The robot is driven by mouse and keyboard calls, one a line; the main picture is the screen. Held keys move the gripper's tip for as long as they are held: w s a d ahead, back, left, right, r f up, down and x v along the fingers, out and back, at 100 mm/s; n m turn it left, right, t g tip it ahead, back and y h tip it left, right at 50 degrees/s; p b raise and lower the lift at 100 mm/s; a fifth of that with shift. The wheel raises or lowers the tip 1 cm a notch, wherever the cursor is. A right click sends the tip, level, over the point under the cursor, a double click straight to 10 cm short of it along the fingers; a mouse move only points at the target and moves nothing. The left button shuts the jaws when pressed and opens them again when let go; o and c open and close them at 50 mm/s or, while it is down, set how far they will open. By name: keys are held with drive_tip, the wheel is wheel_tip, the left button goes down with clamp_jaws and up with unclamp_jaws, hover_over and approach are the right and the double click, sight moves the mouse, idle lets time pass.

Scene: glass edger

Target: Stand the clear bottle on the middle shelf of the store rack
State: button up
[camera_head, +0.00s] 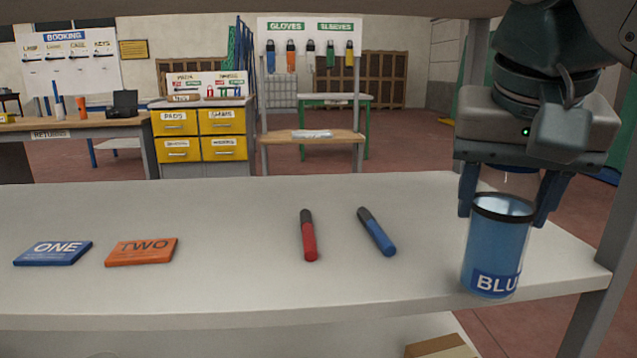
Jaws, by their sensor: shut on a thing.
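My gripper (506,208) is at the right, pointing down, with one finger on each side of a clear, see-through thing (519,182). This looks like the clear bottle; its lower part is hidden behind a blue container. The gripper is shut on it. The blue container (488,246), with a dark rim and a label reading "BLU", stands in front near the shelf's right end. The pale shelf (215,224) has another board above and one below, so it looks like the middle shelf of the store rack. Whether the bottle touches the shelf is hidden.
A red marker (309,236) and a blue marker (378,232) lie mid-shelf. A blue "ONE" card (53,253) and an orange "TWO" card (142,252) lie left. A rack post (604,275) bounds the right end. Bare shelf lies between the cards and markers.

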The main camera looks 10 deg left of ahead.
drive_tip(key=w+d+p, duration=0.1)
drive_tip(key=w+p, duration=0.1)
drive_tip(key=w, duration=0.6)
drive_tip(key=w+d+f+p, duration=0.1)
drive_tip(key=w+p, duration=0.1)
drive_tip(key=w, duration=0.7)
drive_tip(key=shift+w+d+f, duration=0.2)
drive_tip(key=shift+w+d, duration=0.1)
drive_tip(key=shift+d, duration=0.05)
drive_tip(key=shift+f, duration=0.15)
drive_tip(key=o, duration=1.2)
